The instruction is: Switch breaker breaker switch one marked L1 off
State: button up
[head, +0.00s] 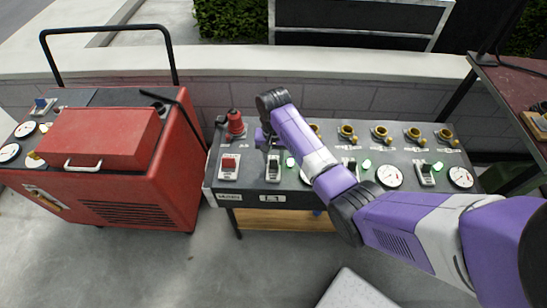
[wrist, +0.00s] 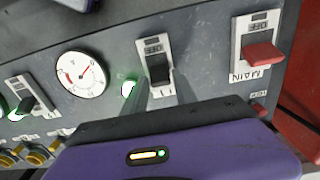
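The L1 breaker switch (wrist: 157,66), a black rocker lever in a pale plate, sits on the dark sloping panel (wrist: 205,60). In the head view the switch (head: 273,168) is above a white label reading L1. A green lamp (wrist: 129,87) beside it is lit. My gripper (wrist: 163,88) is close to the switch, its two grey fingers apart at the lever's near end, with nothing held. Whether they touch the lever cannot be told. In the head view my gripper (head: 268,140) is just behind the switch, partly hidden by my wrist.
The red MAIN switch (wrist: 265,54) is close beside L1. A round gauge (wrist: 80,74) and another breaker (wrist: 30,102) lie on the other side. A red plug (head: 235,124) and several brass sockets (head: 381,133) stand along the panel's back. A red generator (head: 105,140) is at left.

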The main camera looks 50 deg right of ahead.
grip_shut()
